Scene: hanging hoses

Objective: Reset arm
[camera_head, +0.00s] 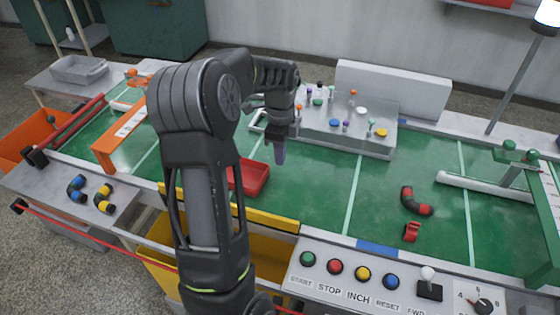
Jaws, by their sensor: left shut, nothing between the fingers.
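My left arm rises through the middle of the camera_head view and bends over the green work surface (318,200). My left gripper (280,153) points down above the surface, just right of the red tray (252,176). Its fingers look shut with nothing held, and it is apart from the surface. My right gripper does not show.
A red-and-black hose (415,202) lies on the right of the surface near a small red part (412,232). Blue (77,188) and yellow (104,198) hoses lie at left. A grey fixture (345,128) with colored knobs stands behind. A control panel (330,292) lines the front.

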